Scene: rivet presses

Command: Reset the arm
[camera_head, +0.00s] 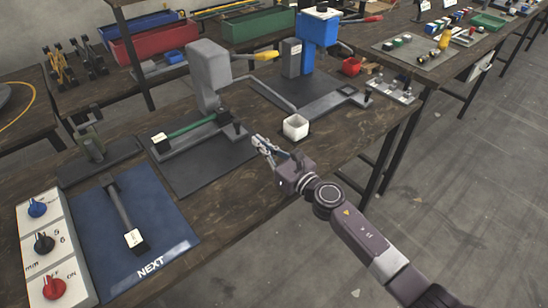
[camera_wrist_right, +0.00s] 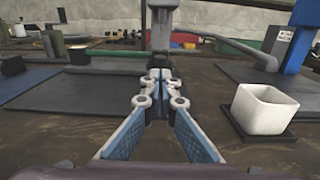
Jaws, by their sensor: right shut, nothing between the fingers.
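My right gripper (camera_head: 262,145) is above the front part of the wooden workbench, just left of a small white square cup (camera_head: 296,127). In the right wrist view its fingers (camera_wrist_right: 160,87) are together at the tips with nothing between them. The white cup (camera_wrist_right: 262,108) stands upright on a dark pad to their right, apart from the gripper. A grey press (camera_head: 208,75) with a yellow-ended handle stands behind the gripper, and a green bar (camera_head: 190,130) lies in the fixture in front of it. My left gripper is not in view.
A blue press (camera_head: 318,28) stands farther back right, beside a red cup (camera_head: 351,66) and a metal plate (camera_head: 393,90). At left are a blue NEXT mat (camera_head: 165,225) with a dark bar and a panel of knobs (camera_head: 45,240). Open floor lies right of the bench.

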